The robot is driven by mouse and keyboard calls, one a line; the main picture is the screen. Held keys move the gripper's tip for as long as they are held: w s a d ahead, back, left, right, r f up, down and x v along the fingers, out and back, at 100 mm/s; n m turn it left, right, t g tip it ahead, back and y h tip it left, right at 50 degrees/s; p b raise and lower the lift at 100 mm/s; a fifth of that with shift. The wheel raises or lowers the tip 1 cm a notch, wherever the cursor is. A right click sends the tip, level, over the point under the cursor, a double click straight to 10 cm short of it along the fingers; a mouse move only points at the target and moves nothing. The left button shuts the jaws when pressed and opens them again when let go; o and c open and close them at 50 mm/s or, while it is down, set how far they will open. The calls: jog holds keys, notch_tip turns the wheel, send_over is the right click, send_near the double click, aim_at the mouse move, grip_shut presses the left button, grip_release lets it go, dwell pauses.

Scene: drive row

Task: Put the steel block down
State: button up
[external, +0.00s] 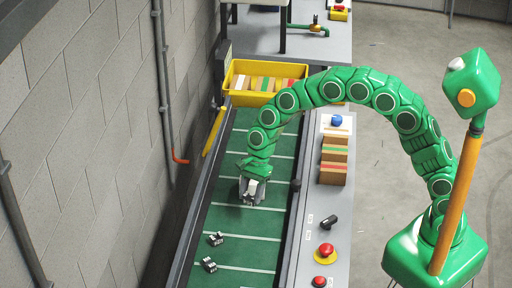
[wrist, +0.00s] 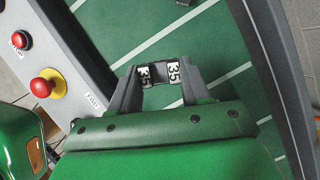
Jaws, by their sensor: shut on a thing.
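My gripper (external: 251,191) is over the green belt (external: 236,222) in the external view, pointing down. It is shut on a steel block (wrist: 159,74), which shows between the fingertips in the wrist view, grey with white "35" labels. The external view shows only a small part of the held block, and I cannot tell whether it touches the belt. Two similar dark blocks with white markings, a nearer one (external: 209,264) and a farther one (external: 216,239), lie on the belt, closer to the camera than my gripper.
A yellow crate (external: 241,99) of packages stands at the belt's far end. The right rail carries brown boxes (external: 333,174), a black knob (external: 329,222) and a red button (external: 326,249). A grey wall runs along the left. White lines cross the belt, with bare stretches around my gripper.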

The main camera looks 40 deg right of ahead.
jog(key=w+a+f, duration=0.3)
jog(key=w+f, duration=0.1)
jog(key=w+a+f, duration=0.2)
jog(key=w+f, duration=0.1)
jog(key=shift+a, duration=0.35)
jog(key=shift+w+a+f, duration=0.35)
jog(key=shift+w+f, duration=0.05)
jog(key=shift+f, duration=1.7)
jog(key=shift+f, duration=0.1)
jog(key=o, duration=1.2)
jog(key=shift+o, duration=0.2)
